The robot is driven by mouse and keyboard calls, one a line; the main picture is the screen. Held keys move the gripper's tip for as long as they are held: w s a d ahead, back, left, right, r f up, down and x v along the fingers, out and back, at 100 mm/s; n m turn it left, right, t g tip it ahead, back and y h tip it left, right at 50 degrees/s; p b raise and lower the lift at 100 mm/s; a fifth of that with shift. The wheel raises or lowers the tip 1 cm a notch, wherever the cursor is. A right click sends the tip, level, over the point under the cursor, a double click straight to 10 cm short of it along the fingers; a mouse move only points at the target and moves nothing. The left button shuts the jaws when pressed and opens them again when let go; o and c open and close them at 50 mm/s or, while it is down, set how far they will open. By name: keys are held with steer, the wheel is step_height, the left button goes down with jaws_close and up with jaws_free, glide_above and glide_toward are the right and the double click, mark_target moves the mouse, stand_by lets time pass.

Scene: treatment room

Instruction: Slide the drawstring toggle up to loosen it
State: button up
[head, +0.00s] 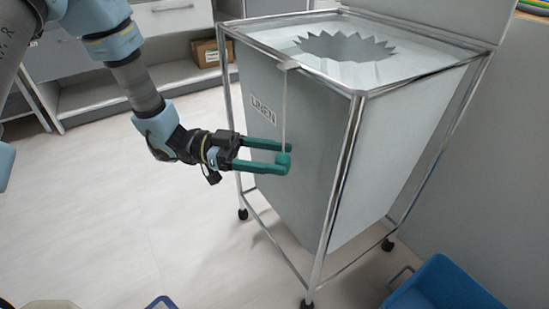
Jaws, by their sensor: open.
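A white drawstring (284,105) hangs from a small bracket (288,65) at the top front edge of the linen hamper (310,120). A small green toggle (283,158) is near the cord's lower end. My gripper (284,158), with green fingers, reaches in from the left at the toggle's height. Its fingers are open, one above the other in the picture, and the toggle shows between their tips. I cannot tell whether either finger touches it. The fingers hide part of the toggle.
The hamper hangs in a chrome frame (343,170) on castors, with a jagged opening (345,47) on top. A blue bin (445,287) stands at lower right. A shelf unit (85,95) with a cardboard box (208,52) is behind.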

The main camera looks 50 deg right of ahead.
steer(key=shift+s, duration=0.1)
steer(key=shift+c, duration=0.4)
jaws_close()
stand_by(1.0)
